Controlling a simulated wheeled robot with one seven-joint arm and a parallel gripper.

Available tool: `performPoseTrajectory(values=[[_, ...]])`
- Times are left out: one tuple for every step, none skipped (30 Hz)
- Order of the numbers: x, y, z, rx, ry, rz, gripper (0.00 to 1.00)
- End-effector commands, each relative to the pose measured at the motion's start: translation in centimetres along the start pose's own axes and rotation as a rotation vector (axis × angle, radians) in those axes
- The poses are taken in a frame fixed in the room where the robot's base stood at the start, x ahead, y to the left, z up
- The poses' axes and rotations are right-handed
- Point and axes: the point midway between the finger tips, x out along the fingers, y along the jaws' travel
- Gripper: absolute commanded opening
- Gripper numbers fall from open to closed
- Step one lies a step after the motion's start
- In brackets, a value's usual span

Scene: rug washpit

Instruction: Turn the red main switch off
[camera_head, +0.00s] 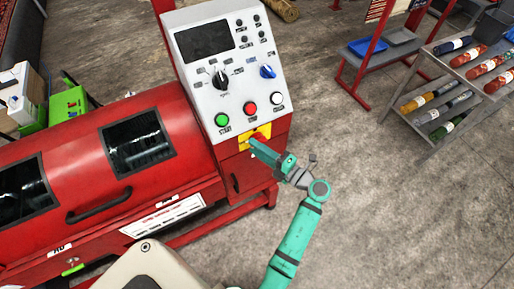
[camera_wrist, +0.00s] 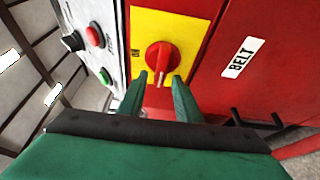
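The red main switch (camera_wrist: 162,58) is a round rotary knob on a yellow plate (camera_wrist: 180,27), on the red machine's end below the control panel. In the wrist view its grip bar points down the picture, between my fingertips. My gripper (camera_wrist: 160,76) is open, with one green finger on each side of the knob's lower part. I cannot tell whether the fingers touch it.
The grey control panel (camera_head: 213,70) above carries green, red and white buttons, a black selector and a blue knob. A "BELT" label (camera_wrist: 243,58) is beside the switch.

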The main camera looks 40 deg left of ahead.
Motion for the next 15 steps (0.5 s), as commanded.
performPoseTrajectory(values=[[-0.5,0.0,0.1,0.000,-0.002,0.000,0.31],[-0.9,0.0,0.1,0.000,-0.002,0.000,0.31],[-1.6,0.0,0.1,0.000,-0.004,0.000,0.31],[-2.1,0.0,0.1,0.000,-0.005,0.000,0.31],[-2.6,0.0,0.1,0.000,-0.004,-0.001,0.31],[-3.4,0.0,0.1,0.000,-0.005,0.000,0.31],[-4.0,0.0,0.1,0.000,-0.005,0.000,0.31],[-4.6,0.0,0.2,0.000,-0.006,0.000,0.31],[-5.3,0.0,0.1,0.000,-0.006,0.000,0.31],[-5.9,0.0,0.2,0.000,-0.006,0.000,0.31],[-6.5,0.0,0.2,0.000,-0.007,0.000,0.31],[-7.1,0.0,0.2,0.000,-0.006,0.000,0.31],[-7.6,0.0,0.2,0.000,-0.006,0.000,0.31],[-8.1,0.0,0.2,0.000,-0.006,-0.001,0.31],[-8.7,0.0,0.2,0.000,-0.007,-0.001,0.31]])
